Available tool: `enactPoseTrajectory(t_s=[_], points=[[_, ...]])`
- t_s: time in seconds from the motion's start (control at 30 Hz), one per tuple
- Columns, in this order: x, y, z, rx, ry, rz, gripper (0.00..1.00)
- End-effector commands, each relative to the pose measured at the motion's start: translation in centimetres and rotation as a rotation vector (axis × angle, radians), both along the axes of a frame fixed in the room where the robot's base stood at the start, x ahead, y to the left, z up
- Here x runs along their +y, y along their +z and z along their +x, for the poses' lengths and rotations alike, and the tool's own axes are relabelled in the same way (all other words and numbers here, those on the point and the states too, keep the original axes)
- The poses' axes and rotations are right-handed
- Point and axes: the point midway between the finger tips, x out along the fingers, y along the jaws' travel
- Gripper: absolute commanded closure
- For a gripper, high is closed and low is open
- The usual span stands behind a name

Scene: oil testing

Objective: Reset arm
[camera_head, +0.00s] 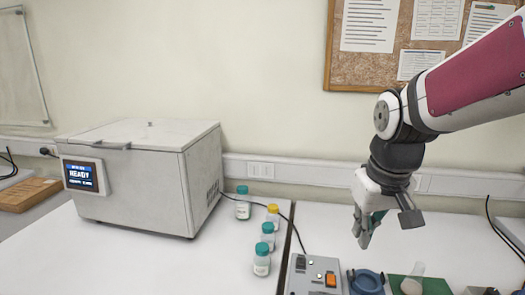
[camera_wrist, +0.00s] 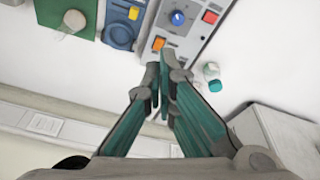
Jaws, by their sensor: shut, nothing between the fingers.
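My gripper (camera_head: 363,238) hangs in the air at the right of the head view, pointing down above the right-hand bench. In the wrist view my gripper (camera_wrist: 160,78) has its teal-lined fingers drawn together at the tips, with nothing held. The grey control box (camera_head: 300,280) with an orange switch lies below it; the box also shows at the top of the wrist view (camera_wrist: 205,12). My gripper appears clear of everything on the bench.
A white lidded machine (camera_head: 140,195) with a READY screen stands at left. Several capped bottles (camera_head: 262,262) stand right of it. A blue dish (camera_head: 367,283) and a green mat (camera_head: 437,287) lie at the front right. A corkboard (camera_head: 350,70) hangs behind.

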Motion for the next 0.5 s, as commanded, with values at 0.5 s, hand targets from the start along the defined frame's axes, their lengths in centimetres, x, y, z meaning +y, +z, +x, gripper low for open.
enactPoseTrajectory(t_s=[0.5], points=[[0.0, 4.2, -13.7, -0.213, -0.133, 0.052, 1.00]])
